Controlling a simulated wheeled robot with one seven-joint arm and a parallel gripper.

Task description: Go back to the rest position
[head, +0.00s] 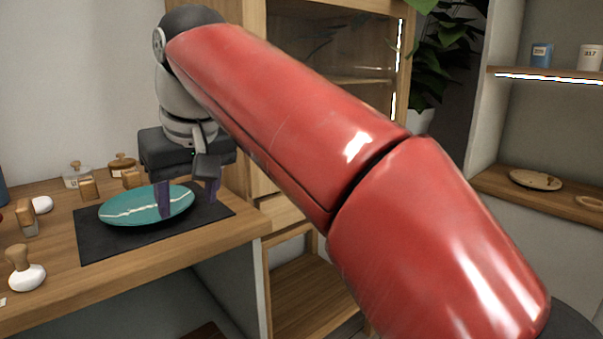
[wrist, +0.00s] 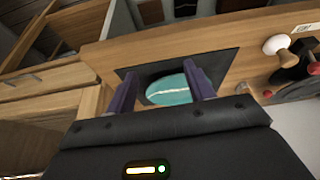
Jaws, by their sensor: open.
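My gripper (head: 188,205) is open, its two dark purple fingers pointing down at the worktop on the left of the head view. A teal plate (head: 125,208) with a pale seam across it rests on a dark mat (head: 105,243). One finger overlaps the plate's right part in the head view and the other is to the right of it. In the wrist view my gripper (wrist: 160,78) is spread, and the plate (wrist: 165,92) shows between the fingers with nothing gripped. I cannot tell the exact height of the fingertips above the mat.
On the worktop (head: 62,206), jars (head: 78,176) stand behind the mat and a wooden-handled stamp-like tool (head: 25,272) stands at the front left. A wooden cabinet (head: 335,50) stands behind my red arm. Shelves (head: 490,182) with small items are at the right.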

